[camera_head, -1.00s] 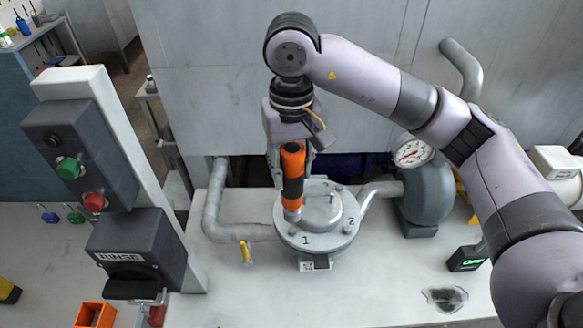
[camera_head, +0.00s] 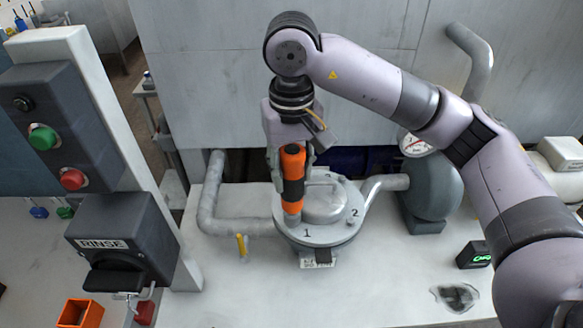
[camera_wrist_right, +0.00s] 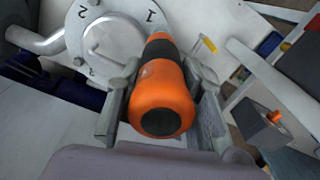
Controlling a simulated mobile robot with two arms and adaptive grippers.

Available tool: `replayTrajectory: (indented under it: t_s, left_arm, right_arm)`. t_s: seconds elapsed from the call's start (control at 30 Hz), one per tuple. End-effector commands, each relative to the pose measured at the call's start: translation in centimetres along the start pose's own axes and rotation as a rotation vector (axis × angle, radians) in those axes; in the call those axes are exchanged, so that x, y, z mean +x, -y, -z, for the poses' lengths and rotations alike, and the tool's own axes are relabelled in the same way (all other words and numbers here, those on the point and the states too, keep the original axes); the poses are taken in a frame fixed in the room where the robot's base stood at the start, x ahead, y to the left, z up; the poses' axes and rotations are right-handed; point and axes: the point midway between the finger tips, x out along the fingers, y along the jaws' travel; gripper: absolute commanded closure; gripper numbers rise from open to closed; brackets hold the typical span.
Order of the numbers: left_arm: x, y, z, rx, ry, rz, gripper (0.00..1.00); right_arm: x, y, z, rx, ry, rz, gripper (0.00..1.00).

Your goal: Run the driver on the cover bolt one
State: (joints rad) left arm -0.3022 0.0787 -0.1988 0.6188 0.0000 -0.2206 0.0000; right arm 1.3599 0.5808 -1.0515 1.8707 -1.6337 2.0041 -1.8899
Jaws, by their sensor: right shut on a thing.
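My right gripper (camera_head: 291,165) is shut on an orange and black driver (camera_head: 292,180) and holds it upright over the round grey cover (camera_head: 335,234). The driver's lower end is at the cover's left edge, near the printed 1. The bolt there is hidden under the driver. The number 2 (camera_head: 354,212) is on the cover's right side. In the right wrist view the driver (camera_wrist_right: 162,98) lies between both fingers (camera_wrist_right: 160,105), its tip close to the 1 on the cover (camera_wrist_right: 85,20). My left gripper is not in view.
A RINSE switch box (camera_head: 125,240) and a panel with green and red buttons (camera_head: 58,140) stand at the left. Pipes (camera_head: 215,200) flank the cover. A grey vessel with a gauge (camera_head: 432,190) stands to the right. An orange bin (camera_head: 80,314) is at the lower left.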

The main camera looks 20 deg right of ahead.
Motion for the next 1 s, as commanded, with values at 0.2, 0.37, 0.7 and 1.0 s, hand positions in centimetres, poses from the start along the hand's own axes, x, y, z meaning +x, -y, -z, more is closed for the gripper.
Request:
replayTrajectory:
  t_s: [0.2, 0.37, 0.7, 1.0]
  left_arm:
    - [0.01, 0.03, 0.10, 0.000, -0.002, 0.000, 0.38]
    - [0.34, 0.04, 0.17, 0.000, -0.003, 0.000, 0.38]
    - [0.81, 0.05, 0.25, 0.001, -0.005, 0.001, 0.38]
    - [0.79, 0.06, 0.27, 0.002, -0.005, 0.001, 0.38]
  right_arm:
    - [-0.09, 0.01, 0.02, 0.000, -0.002, 0.001, 1.00]
    - [0.03, 0.03, 0.01, 0.000, -0.002, 0.001, 1.00]
    - [-0.02, 0.04, -0.04, 0.000, -0.001, 0.001, 1.00]
    - [-0.03, 0.04, -0.04, 0.000, -0.002, 0.001, 1.00]
